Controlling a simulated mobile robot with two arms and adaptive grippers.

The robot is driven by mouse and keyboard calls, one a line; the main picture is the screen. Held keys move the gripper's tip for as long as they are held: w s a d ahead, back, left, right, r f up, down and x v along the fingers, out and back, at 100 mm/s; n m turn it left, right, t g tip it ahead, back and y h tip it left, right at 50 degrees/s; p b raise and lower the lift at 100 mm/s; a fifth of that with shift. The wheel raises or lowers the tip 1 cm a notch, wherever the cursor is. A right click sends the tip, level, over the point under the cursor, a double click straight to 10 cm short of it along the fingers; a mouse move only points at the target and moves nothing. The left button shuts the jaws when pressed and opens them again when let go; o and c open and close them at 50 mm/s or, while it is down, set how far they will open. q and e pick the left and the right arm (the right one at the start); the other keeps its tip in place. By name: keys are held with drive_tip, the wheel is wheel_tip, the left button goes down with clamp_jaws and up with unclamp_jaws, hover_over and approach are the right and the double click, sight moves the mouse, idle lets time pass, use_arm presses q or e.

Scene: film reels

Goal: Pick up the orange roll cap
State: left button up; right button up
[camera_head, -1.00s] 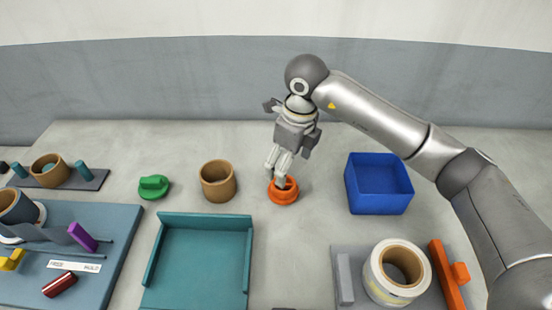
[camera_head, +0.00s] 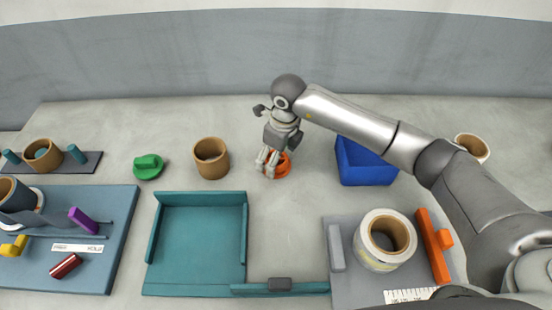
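The orange roll cap (camera_head: 284,168) is near the middle of the table, right of a brown cardboard ring. It is partly hidden behind my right gripper (camera_head: 266,168), whose arm comes in from the right. The gripper points down, with its fingers over the left and front of the cap. I cannot tell whether the fingers touch or grip it, or whether the cap is off the table. My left gripper is not in view.
A brown ring (camera_head: 211,158) and a green cap (camera_head: 148,167) stand to the left. A blue bin (camera_head: 366,168) is right of the cap. A teal tray (camera_head: 198,288) lies in front. A grey board (camera_head: 336,290) holds a tape roll (camera_head: 385,240) and an orange bar (camera_head: 432,246).

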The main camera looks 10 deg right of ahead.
drive_tip(key=shift+a+f, duration=0.1)
drive_tip(key=shift+f, duration=0.25)
drive_tip(key=c, duration=1.1)
